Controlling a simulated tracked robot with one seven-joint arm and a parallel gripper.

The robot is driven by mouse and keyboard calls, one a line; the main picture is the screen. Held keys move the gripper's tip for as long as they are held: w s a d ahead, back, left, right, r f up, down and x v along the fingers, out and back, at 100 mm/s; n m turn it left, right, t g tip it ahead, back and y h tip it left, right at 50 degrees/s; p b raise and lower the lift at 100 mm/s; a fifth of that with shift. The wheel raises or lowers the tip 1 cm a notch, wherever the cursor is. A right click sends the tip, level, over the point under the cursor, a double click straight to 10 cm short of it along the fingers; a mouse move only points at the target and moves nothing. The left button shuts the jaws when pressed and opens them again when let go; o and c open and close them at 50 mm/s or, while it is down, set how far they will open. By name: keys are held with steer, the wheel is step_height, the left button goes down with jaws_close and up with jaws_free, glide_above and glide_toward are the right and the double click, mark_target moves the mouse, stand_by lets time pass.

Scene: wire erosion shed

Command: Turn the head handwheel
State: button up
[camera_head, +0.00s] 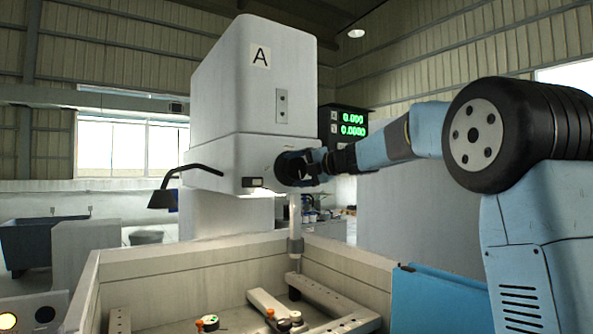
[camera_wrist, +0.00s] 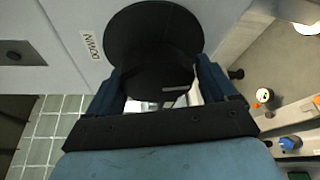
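The head handwheel (camera_head: 290,168) is a dark round wheel on the lower front of the tall grey machine head (camera_head: 255,80) marked "A". In the wrist view the handwheel (camera_wrist: 150,30) is a black disc with a thick black hub towards the camera, beside a label reading "DOWN". My gripper (camera_head: 308,163) reaches it from the right. In the wrist view my gripper (camera_wrist: 160,80) has one blue finger on each side of the hub, and both appear to touch it. The hub hides the inner finger faces. In the camera_head view the wheel is small and partly covered by my gripper.
A green-digit readout (camera_head: 347,124) stands behind my arm. A black lamp (camera_head: 163,197) juts out left of the head. Below is an open tank (camera_head: 180,262) with clamp bars (camera_head: 270,305) and small parts. A blue panel (camera_head: 440,300) stands at its right.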

steer(key=shift+o, duration=1.4)
steer(key=shift+f, duration=0.1)
steer(key=shift+o, duration=0.2)
steer(key=shift+d, duration=0.15)
steer(key=v, duration=1.3)
steer(key=shift+s, duration=0.2)
steer(key=shift+d, duration=0.15)
